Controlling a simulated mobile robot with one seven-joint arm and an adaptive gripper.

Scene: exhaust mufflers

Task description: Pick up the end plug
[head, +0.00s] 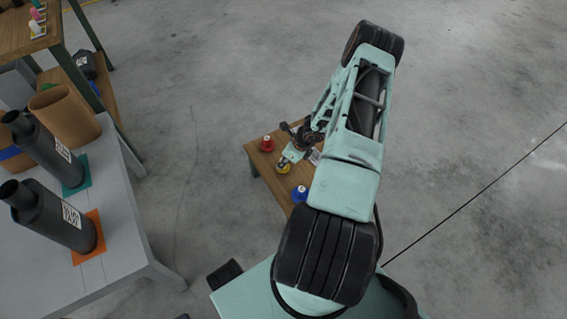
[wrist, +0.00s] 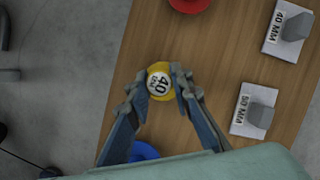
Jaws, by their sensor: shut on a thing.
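The end plug is yellow with a white label reading 40; it lies between my fingertips in the wrist view (wrist: 159,83). In the head view the yellow plug (head: 283,168) shows at the small wooden table, partly beside my gripper (head: 296,152). In the wrist view my gripper (wrist: 158,88) is shut on the yellow plug, one finger on each side. I cannot tell whether the plug touches the table top (wrist: 150,40). A red plug (head: 267,144) and a blue plug (head: 299,194) stand apart from it on the table.
Two grey blocks on labelled plates, 40 MM (wrist: 292,25) and 50 MM (wrist: 257,110), sit to the right in the wrist view. A grey bench (head: 120,225) with two dark mufflers (head: 55,215) stands at left. Open concrete floor lies between the bench and wooden table.

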